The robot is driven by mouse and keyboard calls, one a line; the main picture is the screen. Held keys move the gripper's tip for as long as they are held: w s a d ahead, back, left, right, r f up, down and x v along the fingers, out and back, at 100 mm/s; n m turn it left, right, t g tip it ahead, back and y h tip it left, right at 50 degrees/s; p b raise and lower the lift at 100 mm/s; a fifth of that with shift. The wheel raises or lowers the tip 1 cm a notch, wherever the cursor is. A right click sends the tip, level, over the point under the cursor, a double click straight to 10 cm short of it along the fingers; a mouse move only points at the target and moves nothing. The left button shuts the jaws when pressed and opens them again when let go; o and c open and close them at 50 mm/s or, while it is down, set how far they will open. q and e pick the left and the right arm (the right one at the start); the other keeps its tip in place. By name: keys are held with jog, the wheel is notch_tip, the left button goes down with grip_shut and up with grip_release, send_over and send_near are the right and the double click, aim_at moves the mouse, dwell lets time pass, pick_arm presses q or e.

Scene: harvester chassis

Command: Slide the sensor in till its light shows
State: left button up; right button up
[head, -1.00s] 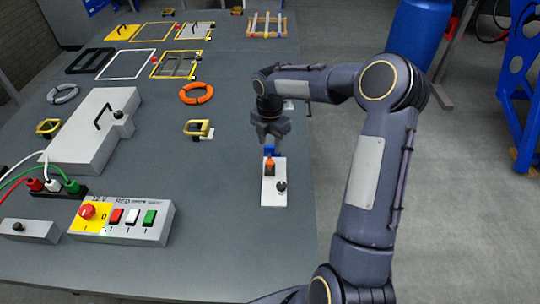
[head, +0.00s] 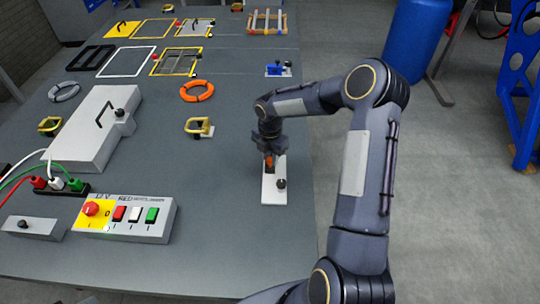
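A white plate (head: 272,192) lies near the right edge of the table. A small orange part (head: 268,162), which looks like the sensor, stands at the plate's far end. A dark round knob or lamp (head: 280,184) sits at its near right corner, and no glow shows on it. My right gripper (head: 268,152) is right at the orange part, pointing down from behind it. The gripper hides much of that end, and its fingers are too small and dark to tell whether they grip. My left gripper is out of view.
A control box (head: 150,232) with coloured buttons and a grey cabinet (head: 75,150) stand to the left. A yellow clamp (head: 198,127) and an orange ring (head: 196,91) lie nearby. A blue bracket (head: 274,70) sits farther back. The table left of the plate is clear.

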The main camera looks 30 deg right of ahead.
aim_at(270, 158)
grip_shut()
jog(key=shift+f+b, duration=0.1)
jog(key=shift+b, duration=0.35)
jog(key=shift+w+d, duration=0.1)
jog(key=shift+w, duration=0.05)
jog(key=shift+o, duration=2)
grip_release()
notch_tip(270, 158, up, 7)
jog(key=shift+f+b, duration=0.1)
jog(key=shift+b, duration=0.6)
jog(key=shift+r, duration=0.6)
